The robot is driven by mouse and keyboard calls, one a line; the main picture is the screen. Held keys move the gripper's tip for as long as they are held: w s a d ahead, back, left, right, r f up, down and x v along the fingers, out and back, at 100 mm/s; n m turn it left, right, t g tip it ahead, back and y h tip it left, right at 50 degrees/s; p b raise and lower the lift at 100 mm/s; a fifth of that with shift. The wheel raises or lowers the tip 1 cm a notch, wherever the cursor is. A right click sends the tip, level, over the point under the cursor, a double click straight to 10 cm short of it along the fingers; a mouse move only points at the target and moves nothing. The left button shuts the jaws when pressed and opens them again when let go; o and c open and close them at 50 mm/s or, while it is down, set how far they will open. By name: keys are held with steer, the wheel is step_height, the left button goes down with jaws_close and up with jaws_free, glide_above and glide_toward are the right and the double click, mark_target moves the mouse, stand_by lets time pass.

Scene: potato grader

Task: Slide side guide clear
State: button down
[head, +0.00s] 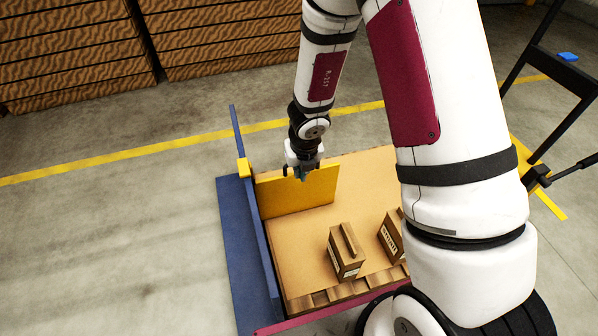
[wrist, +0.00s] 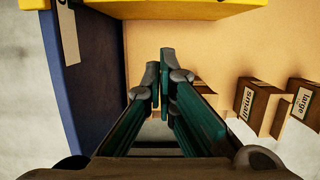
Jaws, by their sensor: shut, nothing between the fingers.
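A yellow side guide (head: 285,197) stands upright across the tan board, its left end near the blue side rail (head: 262,240). Its yellow face also shows at the top of the wrist view (wrist: 190,9). My gripper (head: 302,174) is at the guide's upper edge in the head view; whether it touches the guide I cannot tell. In the wrist view my gripper's fingers (wrist: 160,84) are together with nothing between them, pointing toward the guide and over the board.
Two brown boxes with handles stand on the board: one labelled small (wrist: 252,103) and one labelled large (wrist: 303,103). My arm hides the board's right side. Stacked wooden crates (head: 75,50) stand at the back left. Floor to the left is clear.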

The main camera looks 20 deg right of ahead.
steer(key=w+f, duration=0.5)
steer(key=f, duration=0.1)
steer(key=shift+w+f+p, duration=0.2)
steer(key=shift+w+p, duration=0.15)
steer(key=shift+w, duration=0.1)
stand_by(0.7)
